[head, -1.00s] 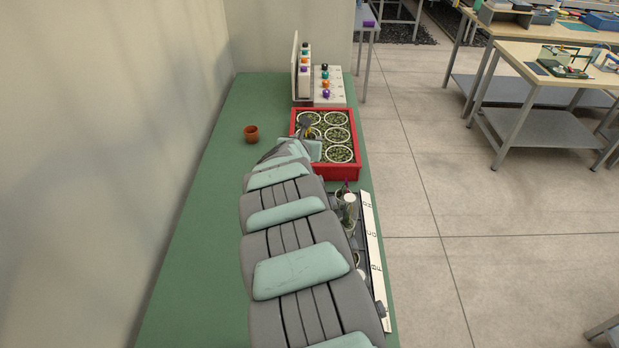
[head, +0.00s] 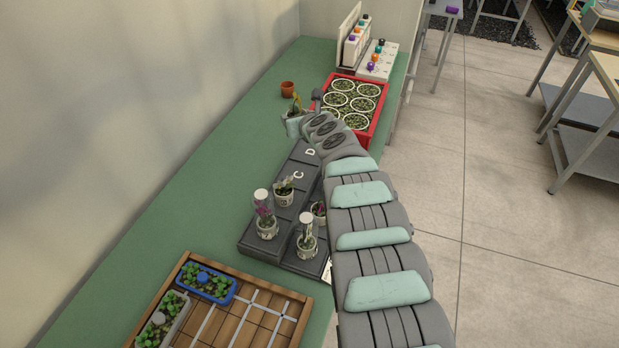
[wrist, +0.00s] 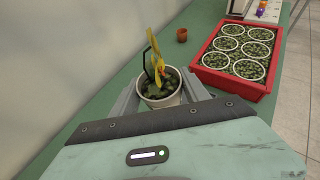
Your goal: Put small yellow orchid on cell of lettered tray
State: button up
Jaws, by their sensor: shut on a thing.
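The small yellow orchid (wrist: 158,64) stands in a white pot (wrist: 160,96) between the two fingers of my gripper (wrist: 165,92) in the wrist view. The gripper is shut on the pot. In the head view my gripper (head: 294,124) holds the orchid (head: 295,103) above the green bench, left of the red crate and just beyond the far end of the lettered tray. The dark lettered tray (head: 285,252) shows letters including C and D. Several potted plants stand in its nearer part, and the far part by C and D looks empty. My arm hides its right side.
The red crate (head: 374,127) holds several white-rimmed pots. A small terracotta pot (head: 287,89) stands left of it on the green bench (head: 215,165). A wooden tray (head: 190,325) with planters lies nearest. A white rack (head: 378,66) stands at the far end, and a wall borders the left.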

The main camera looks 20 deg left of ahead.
jog(key=f+b, duration=0.2)
jog(key=f, duration=0.5)
jog(key=f+b, duration=0.2)
jog(key=f, duration=0.6)
jog(key=shift+a+f, duration=0.2)
jog(key=shift+f, duration=0.05)
notch_tip(320, 180, down, 4)
jog(key=shift+f+b, duration=0.15)
jog(key=shift+b, duration=1)
jog(key=shift+s+d, duration=0.1)
jog(key=o, duration=1.5)
